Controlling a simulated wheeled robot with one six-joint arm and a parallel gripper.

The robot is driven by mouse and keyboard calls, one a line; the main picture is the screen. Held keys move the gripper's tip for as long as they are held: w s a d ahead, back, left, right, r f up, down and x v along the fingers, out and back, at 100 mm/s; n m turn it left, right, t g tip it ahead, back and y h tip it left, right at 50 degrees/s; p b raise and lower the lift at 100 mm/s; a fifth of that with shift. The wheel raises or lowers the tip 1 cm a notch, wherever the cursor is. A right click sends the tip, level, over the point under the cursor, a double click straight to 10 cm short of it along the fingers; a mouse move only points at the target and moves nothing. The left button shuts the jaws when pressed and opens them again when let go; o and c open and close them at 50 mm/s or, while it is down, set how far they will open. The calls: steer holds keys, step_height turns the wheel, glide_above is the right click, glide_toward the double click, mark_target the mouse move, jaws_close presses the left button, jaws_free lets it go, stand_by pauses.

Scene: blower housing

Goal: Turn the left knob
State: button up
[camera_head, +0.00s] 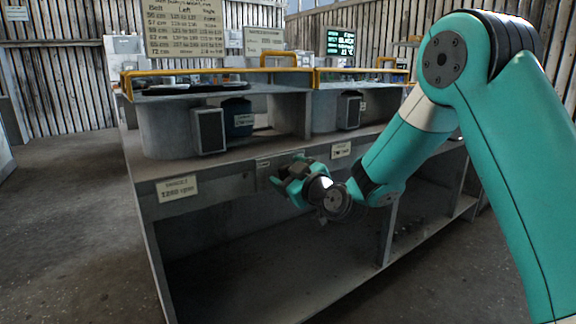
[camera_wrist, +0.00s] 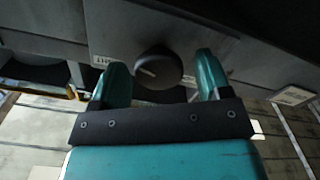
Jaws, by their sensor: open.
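A round dark knob (camera_wrist: 158,70) with a pale pointer line sits on a grey panel in the wrist view. My gripper (camera_wrist: 161,62) is open, with one teal finger on each side of the knob. Gaps show between the fingers and the knob in this view; I cannot tell how deep the fingertips reach. In the head view my gripper (camera_head: 287,181) is at the front rail of the bench, in front of a small panel (camera_head: 262,168), and it hides the knob. No second knob is clearly visible.
The grey bench (camera_head: 160,215) has open shelf space below. A label reading 1200 rpm (camera_head: 177,188) is left of my gripper, and another label (camera_head: 340,150) is to the right. Dark boxes (camera_head: 209,131) and yellow rails (camera_head: 215,71) are above. Floor at left is clear.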

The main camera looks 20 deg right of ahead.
steer(key=shift+w+a, duration=0.1)
steer(key=shift+w, duration=0.25)
steer(key=c, duration=0.9)
steer(key=shift+c, duration=0.2)
steer(key=m, duration=0.5)
steer(key=shift+m, duration=0.3)
steer(key=m, duration=0.6)
steer(key=shift+d, duration=0.2)
steer(key=shift+p, duration=0.3)
